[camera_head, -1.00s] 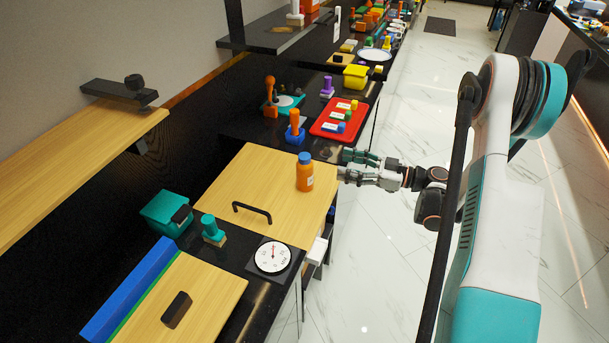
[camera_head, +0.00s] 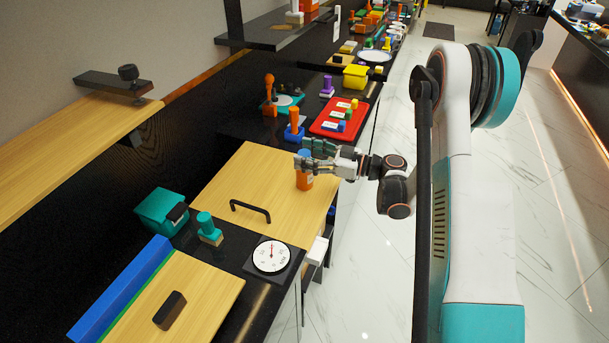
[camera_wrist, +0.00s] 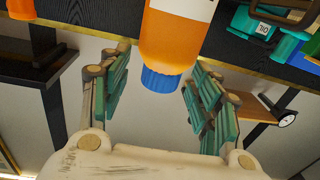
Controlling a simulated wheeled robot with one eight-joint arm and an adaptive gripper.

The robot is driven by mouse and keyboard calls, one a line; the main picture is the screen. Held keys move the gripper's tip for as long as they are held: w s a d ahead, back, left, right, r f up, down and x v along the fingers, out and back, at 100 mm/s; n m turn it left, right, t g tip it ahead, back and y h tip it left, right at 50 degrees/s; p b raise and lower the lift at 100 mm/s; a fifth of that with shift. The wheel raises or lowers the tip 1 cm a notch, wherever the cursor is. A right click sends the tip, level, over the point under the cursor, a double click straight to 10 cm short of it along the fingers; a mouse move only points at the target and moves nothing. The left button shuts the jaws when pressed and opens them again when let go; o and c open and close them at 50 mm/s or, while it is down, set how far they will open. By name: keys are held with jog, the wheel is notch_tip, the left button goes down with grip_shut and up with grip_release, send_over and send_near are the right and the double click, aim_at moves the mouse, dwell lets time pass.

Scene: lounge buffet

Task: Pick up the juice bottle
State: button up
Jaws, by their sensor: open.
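The juice bottle is orange with a blue cap and a white label. In the head view the juice bottle (camera_head: 304,180) stands upright on the light wooden board, partly hidden behind my fingers. My gripper (camera_head: 312,155) is at the bottle's upper part, reaching in from the right. In the wrist view, the bottle (camera_wrist: 170,40) appears upside down, with its blue cap (camera_wrist: 161,80) between the two green-padded fingers of my gripper (camera_wrist: 158,90). The fingers are open, with a visible gap on both sides of the cap.
The wooden board (camera_head: 240,185) has a black handle (camera_head: 250,209) left of the bottle. A blue-and-orange stamp-like object (camera_head: 294,126) and a red tray (camera_head: 331,127) stand behind it. A round dial (camera_head: 271,256) and a teal box (camera_head: 160,210) are nearer. Floor at right is clear.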

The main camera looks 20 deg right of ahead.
jog(key=shift+w+a, duration=0.25)
jog(key=shift+a, duration=0.2)
grip_shut()
jog(key=shift+r, duration=0.15)
notch_tip(320, 180, up, 20)
jog(key=p, duration=0.6)
jog(key=shift+p, duration=0.4)
jog(key=shift+d, duration=0.1)
